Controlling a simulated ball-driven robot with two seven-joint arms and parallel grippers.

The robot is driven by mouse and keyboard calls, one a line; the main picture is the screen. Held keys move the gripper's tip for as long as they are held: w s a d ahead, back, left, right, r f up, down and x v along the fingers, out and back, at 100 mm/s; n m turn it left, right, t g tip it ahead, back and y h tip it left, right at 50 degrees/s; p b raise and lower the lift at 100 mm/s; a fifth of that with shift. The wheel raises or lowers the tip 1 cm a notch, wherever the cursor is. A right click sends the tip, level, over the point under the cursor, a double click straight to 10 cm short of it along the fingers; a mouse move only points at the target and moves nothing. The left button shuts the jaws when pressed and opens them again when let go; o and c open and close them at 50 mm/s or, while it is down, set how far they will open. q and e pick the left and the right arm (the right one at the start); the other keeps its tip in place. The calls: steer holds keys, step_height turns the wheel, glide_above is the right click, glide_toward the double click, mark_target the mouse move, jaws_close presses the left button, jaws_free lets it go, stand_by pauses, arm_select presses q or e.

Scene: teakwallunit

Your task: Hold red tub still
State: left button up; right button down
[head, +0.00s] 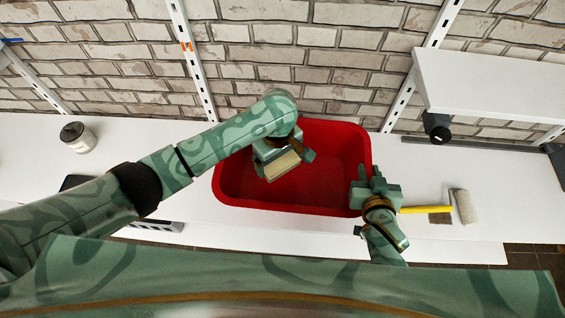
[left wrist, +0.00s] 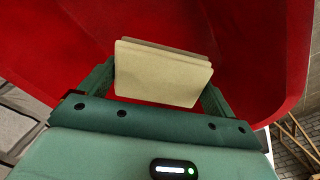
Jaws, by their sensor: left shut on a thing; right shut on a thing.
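The red tub (head: 330,168) stands on the white surface in front of the brick wall. In the left wrist view the tub (left wrist: 265,60) fills most of the picture. My left gripper (head: 283,168) is over the tub's inside, shut on a pale cream block (head: 282,166). The block also shows between its fingers in the left wrist view (left wrist: 162,75). My right gripper (head: 370,184) is at the tub's right front rim, shut on the rim. Its fingertips partly hide the rim there.
A paint roller with a yellow handle (head: 428,209) lies right of the tub. A grey can (head: 77,137) stands at the far left. A white shelf (head: 490,90) juts out at the upper right, with a black knob-like object (head: 437,127) below it.

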steer(key=c, duration=1.5)
jaws_free()
steer(key=shift+f, duration=0.1)
steer(key=shift+r, duration=0.8)
steer(key=o, duration=1.1)
steer(key=shift+v, duration=4)
steer(key=shift+r, duration=0.15)
